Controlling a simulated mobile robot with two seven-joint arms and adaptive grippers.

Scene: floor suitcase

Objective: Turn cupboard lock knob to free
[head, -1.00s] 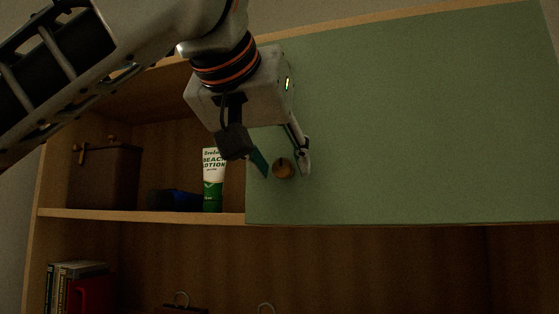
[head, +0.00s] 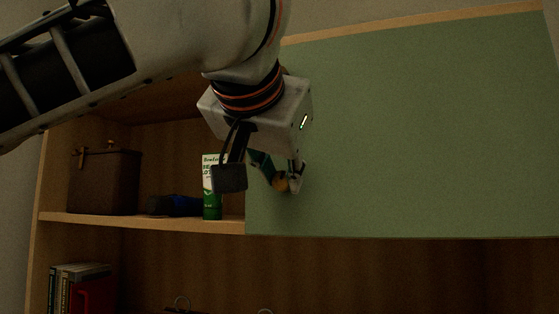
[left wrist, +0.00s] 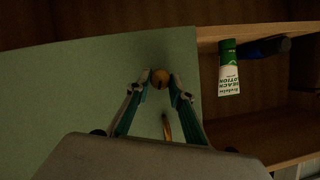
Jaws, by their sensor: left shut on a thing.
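The brass lock knob (head: 281,184) sits on the lower left part of the green cupboard door (head: 420,130). My left gripper (head: 281,182) comes in from the upper left and is shut on the knob. In the left wrist view the knob (left wrist: 160,78) shows between the two fingertips (left wrist: 160,80), one on each side. A dark slot mark on the knob is too small to read clearly. My right gripper is in neither view.
The open shelf (head: 140,221) left of the door holds a white and green lotion tube (head: 212,200), a dark blue item (head: 178,206) and a brown box (head: 105,182). Books (head: 80,285) stand below. The lower compartment is open under the door.

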